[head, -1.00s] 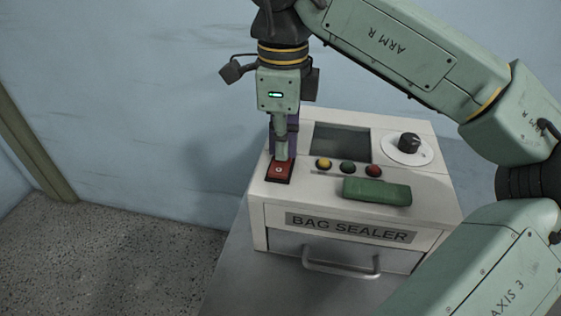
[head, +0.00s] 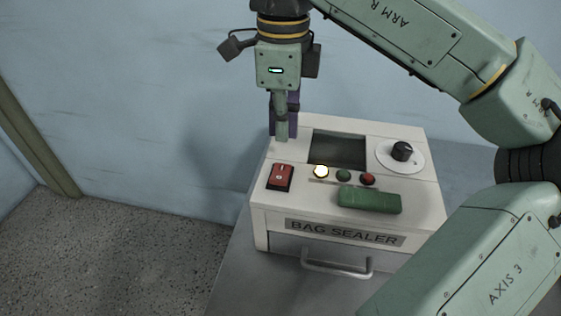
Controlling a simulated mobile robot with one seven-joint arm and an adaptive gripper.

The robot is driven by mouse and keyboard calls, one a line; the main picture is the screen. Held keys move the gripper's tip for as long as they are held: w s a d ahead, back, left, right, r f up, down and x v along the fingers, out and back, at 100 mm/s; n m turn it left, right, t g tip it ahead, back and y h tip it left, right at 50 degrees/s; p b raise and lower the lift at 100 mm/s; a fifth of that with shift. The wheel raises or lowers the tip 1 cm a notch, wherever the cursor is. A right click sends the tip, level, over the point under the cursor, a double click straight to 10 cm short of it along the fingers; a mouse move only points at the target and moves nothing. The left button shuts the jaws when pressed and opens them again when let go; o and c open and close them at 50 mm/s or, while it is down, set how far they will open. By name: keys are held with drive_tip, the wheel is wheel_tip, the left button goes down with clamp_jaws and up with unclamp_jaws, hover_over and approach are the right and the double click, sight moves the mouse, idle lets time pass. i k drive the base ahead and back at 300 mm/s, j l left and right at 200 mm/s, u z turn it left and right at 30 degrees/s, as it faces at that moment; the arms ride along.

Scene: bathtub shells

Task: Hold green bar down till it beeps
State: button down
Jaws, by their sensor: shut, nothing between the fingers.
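The green bar (head: 369,200) lies along the front right of the top of the bag sealer (head: 425,165). It looks raised and nothing touches it. My gripper (head: 282,138) is shut and empty, pointing down over the back left of the sealer's top. It is behind the red rocker switch (head: 280,177), apart from it, and left of the green bar. The green lamp (head: 344,175) and red lamp (head: 367,179) look dark.
A black knob (head: 402,151) on a white dial stands at the back right. A dark panel (head: 338,150) lies behind the lamps. A metal handle (head: 337,268) sticks out in front. A blue wall (head: 150,120) is close behind.

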sight(349, 196)
drive_tip(key=k+j, duration=0.15)
drive_tip(key=j, duration=0.15)
drive_tip(key=k+j, duration=0.1)
drive_tip(key=j, duration=0.2)
drive_tip(key=k+j, duration=0.15)
drive_tip(key=j, duration=0.15)
drive_tip(key=k+j, duration=0.15)
drive_tip(key=j, duration=0.15)
